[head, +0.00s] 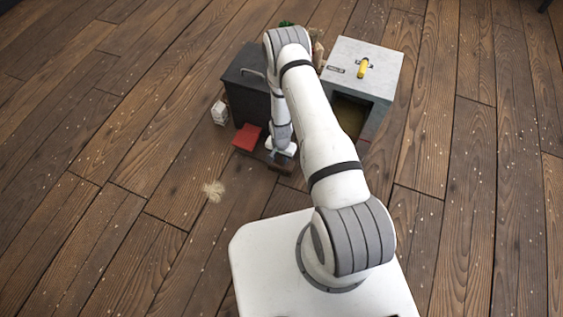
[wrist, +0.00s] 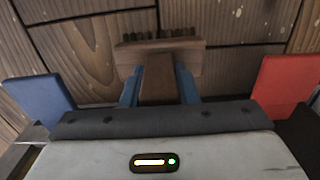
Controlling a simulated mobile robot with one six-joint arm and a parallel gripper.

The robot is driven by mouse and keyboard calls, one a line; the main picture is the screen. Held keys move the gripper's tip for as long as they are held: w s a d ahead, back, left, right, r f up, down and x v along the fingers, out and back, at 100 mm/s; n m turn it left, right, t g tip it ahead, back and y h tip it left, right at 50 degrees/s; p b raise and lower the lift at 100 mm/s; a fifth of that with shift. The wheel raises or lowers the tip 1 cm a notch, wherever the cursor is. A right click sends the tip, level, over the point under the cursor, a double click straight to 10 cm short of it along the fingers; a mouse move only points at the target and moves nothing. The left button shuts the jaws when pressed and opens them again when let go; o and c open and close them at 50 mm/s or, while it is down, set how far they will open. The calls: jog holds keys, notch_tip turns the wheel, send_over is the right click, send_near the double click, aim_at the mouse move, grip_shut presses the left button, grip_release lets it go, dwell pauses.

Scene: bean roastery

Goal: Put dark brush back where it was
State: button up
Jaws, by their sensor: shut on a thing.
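The dark brush (wrist: 160,60) is brown, with a handle running between the two blue fingers of my gripper (wrist: 158,88) in the wrist view. Its wide head lies beyond the fingertips, with short bristles pointing away from me, above floorboards. My gripper is shut on the handle. In the head view my gripper (head: 276,155) is low, in front of the dark cabinet, and the brush (head: 281,166) shows only as a small brown part under it. I cannot tell whether the brush touches the floor.
A dark cabinet (head: 243,88) and a grey box (head: 376,58) with a yellow handle and open front stand behind. A red piece (head: 247,135) and a white item (head: 219,112) are left of my gripper. A blue piece (wrist: 42,97) shows left. A pale tuft (head: 213,190) lies on open floor.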

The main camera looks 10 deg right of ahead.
aim_at(281, 161)
jog(key=shift+a+f+b, duration=0.1)
jog(key=shift+f+b, duration=0.35)
jog(key=shift+f, duration=1)
jog(key=shift+f, duration=0.15)
jog(key=shift+f, duration=0.15)
jog(key=o, duration=0.9)
jog(key=shift+o, duration=0.2)
